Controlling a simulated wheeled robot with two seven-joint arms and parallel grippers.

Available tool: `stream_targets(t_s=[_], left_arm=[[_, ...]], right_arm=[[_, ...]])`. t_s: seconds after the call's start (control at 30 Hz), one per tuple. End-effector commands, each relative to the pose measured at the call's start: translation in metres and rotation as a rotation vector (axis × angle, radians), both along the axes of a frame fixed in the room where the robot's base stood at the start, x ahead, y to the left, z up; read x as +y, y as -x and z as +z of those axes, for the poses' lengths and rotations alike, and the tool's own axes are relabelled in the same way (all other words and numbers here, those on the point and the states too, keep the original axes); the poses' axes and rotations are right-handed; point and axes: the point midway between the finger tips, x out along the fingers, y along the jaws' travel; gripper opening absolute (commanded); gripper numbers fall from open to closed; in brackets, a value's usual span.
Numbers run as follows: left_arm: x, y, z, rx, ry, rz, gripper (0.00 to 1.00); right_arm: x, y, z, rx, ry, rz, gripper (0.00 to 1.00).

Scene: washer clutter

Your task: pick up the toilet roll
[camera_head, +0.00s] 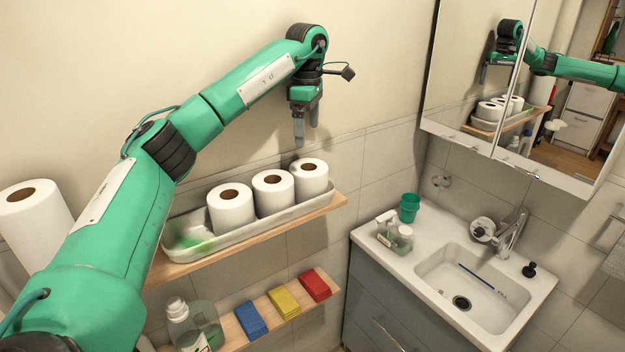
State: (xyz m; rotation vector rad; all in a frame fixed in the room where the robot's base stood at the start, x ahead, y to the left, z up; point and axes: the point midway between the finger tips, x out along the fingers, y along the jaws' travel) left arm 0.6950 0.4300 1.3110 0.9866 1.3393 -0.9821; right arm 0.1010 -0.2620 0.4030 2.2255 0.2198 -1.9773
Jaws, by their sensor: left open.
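Three white toilet rolls stand upright in a row in a pale tray (200,240) on a wooden shelf. The left roll (231,211), the middle roll (273,195) and the right roll (312,181) stand close together at the tray's right part. My left gripper (306,137) points down just above the right roll, near the wall. It is open and holds nothing. My left arm comes in from the lower left and hides part of the shelf. My right gripper is not in view.
A larger paper roll (35,228) stands at far left. A lower shelf holds a bottle (195,325) and blue (250,319), yellow (284,302) and red (315,285) blocks. A sink (462,290) and mirror cabinet (545,100) are at right. The tray's left part looks free of rolls.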

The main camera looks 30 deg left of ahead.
Motion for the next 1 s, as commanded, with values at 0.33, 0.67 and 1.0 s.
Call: stream_targets(t_s=[0.33, 0.67, 1.0], left_arm=[[-0.001, 0.0, -0.058, 0.0, 0.002, 0.0, 1.0], [-0.002, 0.002, -0.081, 0.003, 0.002, -0.001, 1.0], [-0.004, 0.002, -0.117, -0.001, 0.003, -0.001, 1.0]], right_arm=[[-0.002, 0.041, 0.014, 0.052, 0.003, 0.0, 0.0], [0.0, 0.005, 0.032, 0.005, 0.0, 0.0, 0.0], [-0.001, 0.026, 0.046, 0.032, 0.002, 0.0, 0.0]])
